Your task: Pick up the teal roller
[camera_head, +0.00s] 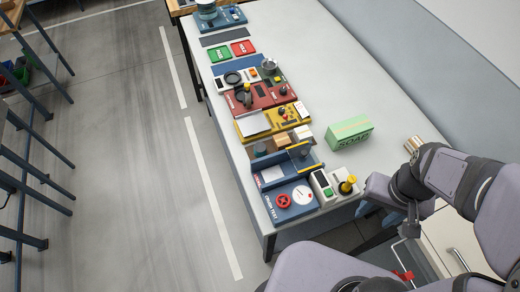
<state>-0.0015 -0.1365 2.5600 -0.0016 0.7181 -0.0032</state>
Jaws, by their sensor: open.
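A small teal rounded thing (260,150), likely the teal roller, shows at the back left of the blue open-sided unit (285,166) near the table's front end. It is partly hidden, and its full shape cannot be made out. Another teal round thing (207,10) stands on a blue base at the far end of the table. My gripper (412,222) hangs at the right, beside the table's near right edge, well apart from both. It is open and looks empty. Its fingers are small and dark here.
A row of coloured panels lines the table's left side, including yellow (270,122) and red (262,97) ones. The white tabletop (330,80) beyond is clear.

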